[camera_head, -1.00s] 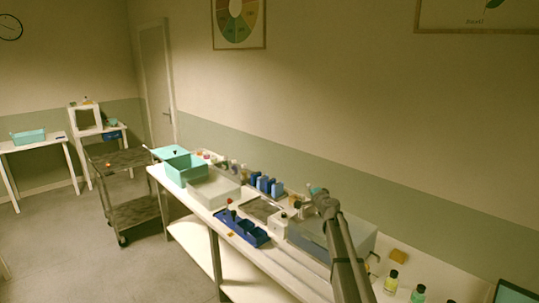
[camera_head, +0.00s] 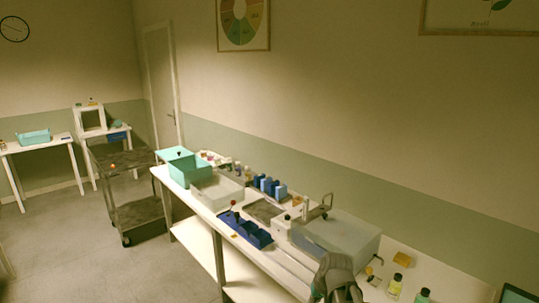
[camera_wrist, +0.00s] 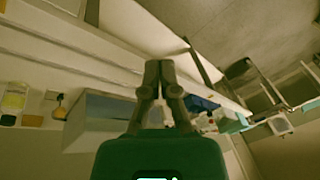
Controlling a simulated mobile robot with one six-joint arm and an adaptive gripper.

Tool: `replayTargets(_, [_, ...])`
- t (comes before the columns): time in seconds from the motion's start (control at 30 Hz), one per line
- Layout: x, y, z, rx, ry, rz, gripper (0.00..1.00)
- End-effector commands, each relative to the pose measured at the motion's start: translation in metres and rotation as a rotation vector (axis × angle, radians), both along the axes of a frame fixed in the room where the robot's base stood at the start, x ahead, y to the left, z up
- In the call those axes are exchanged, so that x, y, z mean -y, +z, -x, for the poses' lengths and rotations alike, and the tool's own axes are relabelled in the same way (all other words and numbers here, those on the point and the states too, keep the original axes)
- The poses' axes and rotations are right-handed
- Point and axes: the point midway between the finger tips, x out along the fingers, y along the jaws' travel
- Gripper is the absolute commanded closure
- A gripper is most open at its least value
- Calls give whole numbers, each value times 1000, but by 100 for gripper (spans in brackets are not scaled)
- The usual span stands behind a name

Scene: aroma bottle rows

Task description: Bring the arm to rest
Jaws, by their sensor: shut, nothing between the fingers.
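My gripper (camera_wrist: 159,68) shows in the middle of the wrist view. Its two fingers are shut against each other with nothing between them. The white bench shows behind the fingers, tilted in this view. In the head view, part of my arm is low at the bottom edge, in front of the bench (camera_head: 275,267). I cannot make out the fingers there.
A grey box (camera_head: 335,238) stands on the bench beside my arm, with bottles (camera_head: 395,284) to its right. A blue tray (camera_head: 246,230), a teal crate (camera_head: 188,173) and a sink (camera_head: 264,210) lie further left. A dark cart (camera_head: 137,212) stands on the floor.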

Motion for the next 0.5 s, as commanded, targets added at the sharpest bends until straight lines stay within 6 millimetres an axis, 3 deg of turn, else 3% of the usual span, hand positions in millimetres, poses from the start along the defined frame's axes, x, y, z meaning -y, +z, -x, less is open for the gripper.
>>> replayTargets(0.03, [7,-3,26,-43,8,50,100])
replayTargets(0.2, [27,-8,71,-156,16,179,100])
replayTargets(0.33, [34,-9,85,-195,14,223,100])
replayTargets(0.5, [36,-9,87,-204,14,234,100])
